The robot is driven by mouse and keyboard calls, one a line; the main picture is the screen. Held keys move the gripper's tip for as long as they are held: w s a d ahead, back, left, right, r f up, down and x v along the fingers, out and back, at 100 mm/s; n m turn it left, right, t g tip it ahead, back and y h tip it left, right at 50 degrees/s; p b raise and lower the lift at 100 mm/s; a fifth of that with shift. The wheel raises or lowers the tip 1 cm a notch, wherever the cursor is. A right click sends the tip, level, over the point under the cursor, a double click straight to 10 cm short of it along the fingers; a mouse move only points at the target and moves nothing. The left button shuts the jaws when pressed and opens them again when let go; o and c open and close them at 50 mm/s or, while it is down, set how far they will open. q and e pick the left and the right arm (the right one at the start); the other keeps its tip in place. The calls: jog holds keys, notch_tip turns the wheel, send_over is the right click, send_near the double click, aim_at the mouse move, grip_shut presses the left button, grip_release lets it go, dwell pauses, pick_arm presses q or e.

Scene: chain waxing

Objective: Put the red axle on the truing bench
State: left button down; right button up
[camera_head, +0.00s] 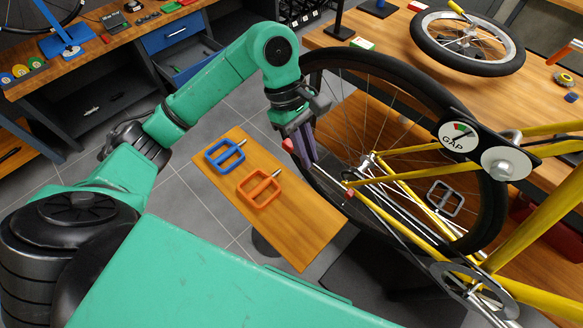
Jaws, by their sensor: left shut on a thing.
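My left gripper (305,152) hangs from the green arm in the middle of the head view, beside the rear wheel of the yellow bicycle. It is shut on a small red piece (288,145), seemingly the red axle, which sticks out to the left of the fingers. A wooden bench (390,22) at the upper right carries a loose wheel (467,42) and may be the truing bench; I cannot tell for sure. My right gripper is not in view.
A small wooden table (300,238) below the gripper carries a blue pedal (225,155) and an orange pedal (260,188). The yellow bicycle (520,225) with its rear wheel (325,60) stands close on the right. A blue-drawer workbench (170,35) is at the upper left.

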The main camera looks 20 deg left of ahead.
pick_arm(q)
send_over(307, 198)
jog(key=a, duration=0.1)
notch_tip(307, 198, down, 6)
jog(key=f+p, duration=0.1)
jog(key=f, duration=0.8)
jog(key=shift+w+a+f+p, duration=0.2)
jog(key=shift+f+p, duration=0.05)
jog(key=shift+p, duration=0.1)
jog(key=shift+w+f, duration=0.1)
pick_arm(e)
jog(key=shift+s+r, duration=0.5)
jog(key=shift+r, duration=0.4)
pick_arm(q)
jog(key=shift+f+b, duration=0.2)
jog(key=shift+b, duration=0.15)
jog(key=c, duration=0.9)
grip_release()
jog(key=shift+r, duration=0.1)
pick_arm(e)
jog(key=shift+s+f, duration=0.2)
